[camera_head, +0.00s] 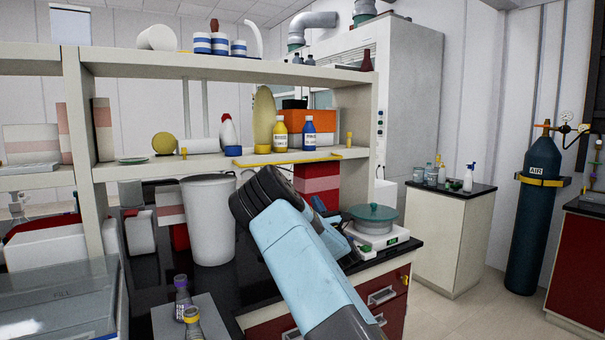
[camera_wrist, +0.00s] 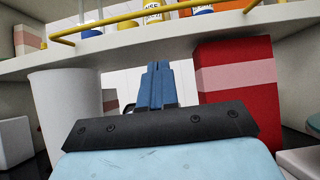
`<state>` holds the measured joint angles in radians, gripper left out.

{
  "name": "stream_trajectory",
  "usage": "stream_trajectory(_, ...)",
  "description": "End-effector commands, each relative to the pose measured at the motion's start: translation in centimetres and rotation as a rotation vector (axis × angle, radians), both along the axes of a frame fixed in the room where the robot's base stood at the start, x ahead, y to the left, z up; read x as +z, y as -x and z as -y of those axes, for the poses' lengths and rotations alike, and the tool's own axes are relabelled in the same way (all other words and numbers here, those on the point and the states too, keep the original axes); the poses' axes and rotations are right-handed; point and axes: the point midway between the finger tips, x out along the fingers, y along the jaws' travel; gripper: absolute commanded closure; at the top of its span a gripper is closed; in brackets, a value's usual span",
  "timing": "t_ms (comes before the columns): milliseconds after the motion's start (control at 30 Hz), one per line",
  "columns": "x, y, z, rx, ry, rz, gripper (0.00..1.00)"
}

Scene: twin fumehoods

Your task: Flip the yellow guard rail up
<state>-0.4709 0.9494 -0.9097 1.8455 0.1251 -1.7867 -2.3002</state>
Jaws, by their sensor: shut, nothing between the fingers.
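The yellow guard rail (camera_head: 287,160) is a thin bar lying low along the front edge of the middle shelf (camera_head: 140,171), below the bottles. In the wrist view, the rail (camera_wrist: 120,18) crosses the top of the picture, over the shelf edge. My gripper (camera_head: 318,203) is below the shelf, mostly hidden behind my arm in the head view. In the wrist view, its blue fingers (camera_wrist: 158,68) are together and empty. They point toward the space under the shelf, with their tips lower than the rail and apart from it.
Yellow (camera_head: 281,137) and blue-labelled (camera_head: 309,135) bottles stand behind the rail. Below the shelf are a white bin (camera_head: 209,222) on the left and a red box (camera_wrist: 235,82) on the right. A balance with a green-lidded dish (camera_head: 374,222) sits farther right.

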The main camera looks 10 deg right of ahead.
Motion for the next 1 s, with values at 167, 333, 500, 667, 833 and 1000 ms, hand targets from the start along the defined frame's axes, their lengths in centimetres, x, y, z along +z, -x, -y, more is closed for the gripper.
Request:
stream_trajectory(167,0.0,0.0,0.0,0.000,-0.002,-0.001,1.00)
stream_trajectory(333,0.3,-0.3,-0.1,0.001,-0.003,-0.001,1.00)
stream_trajectory(500,1.5,-1.6,-0.6,0.002,-0.004,0.001,1.00)
stream_trajectory(667,3.3,-3.7,-1.2,0.003,-0.004,0.001,1.00)
stream_trajectory(833,5.1,-5.9,-2.0,0.003,-0.003,0.000,1.00)
stream_trajectory(1000,7.2,-7.6,-2.5,0.002,-0.004,0.001,1.00)
